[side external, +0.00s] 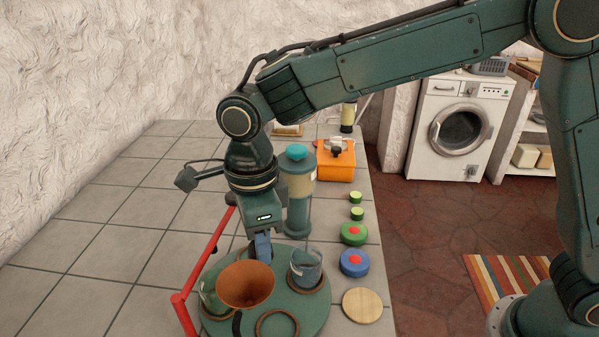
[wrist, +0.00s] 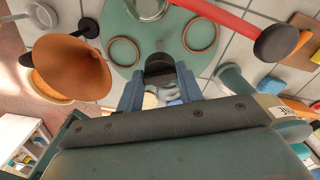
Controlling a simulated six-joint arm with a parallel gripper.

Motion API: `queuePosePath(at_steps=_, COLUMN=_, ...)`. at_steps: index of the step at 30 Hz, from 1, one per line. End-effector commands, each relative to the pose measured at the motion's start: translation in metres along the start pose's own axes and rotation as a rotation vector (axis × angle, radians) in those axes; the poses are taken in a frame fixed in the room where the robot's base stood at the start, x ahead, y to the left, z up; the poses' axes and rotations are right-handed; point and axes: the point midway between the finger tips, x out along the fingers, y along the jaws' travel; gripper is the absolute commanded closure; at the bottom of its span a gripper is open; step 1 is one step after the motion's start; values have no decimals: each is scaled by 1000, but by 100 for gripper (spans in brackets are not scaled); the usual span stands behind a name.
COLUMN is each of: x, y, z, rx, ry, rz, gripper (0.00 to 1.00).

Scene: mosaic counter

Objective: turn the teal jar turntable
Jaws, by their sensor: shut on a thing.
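The teal turntable (side external: 255,320) is a round disc at the front of the counter, with brown rings on top. It also shows in the wrist view (wrist: 170,50). A clear glass jar (side external: 306,266) stands in a ring on its right side; a greenish glass jar (side external: 211,300) is at its left, partly behind an orange funnel. My gripper (side external: 262,250) points down at the disc's back edge. In the wrist view its blue fingers (wrist: 159,88) are shut on a dark knob (wrist: 159,66) at the disc's rim. The funnel hides part of the disc in the side view.
The orange funnel (side external: 246,284) stands close in front of my gripper. A red bar (side external: 205,262) runs along the left. A tall canister (side external: 298,190) stands just behind my gripper. Green (side external: 354,233) and blue (side external: 355,262) round lids lie at right. The left counter is clear.

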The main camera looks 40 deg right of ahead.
Motion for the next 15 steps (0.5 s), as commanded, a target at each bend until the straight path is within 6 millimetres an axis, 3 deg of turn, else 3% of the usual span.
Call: queuePosePath(at_steps=15, x=-2, y=0, z=1, rx=258, ry=-4, rz=-2, gripper=100)
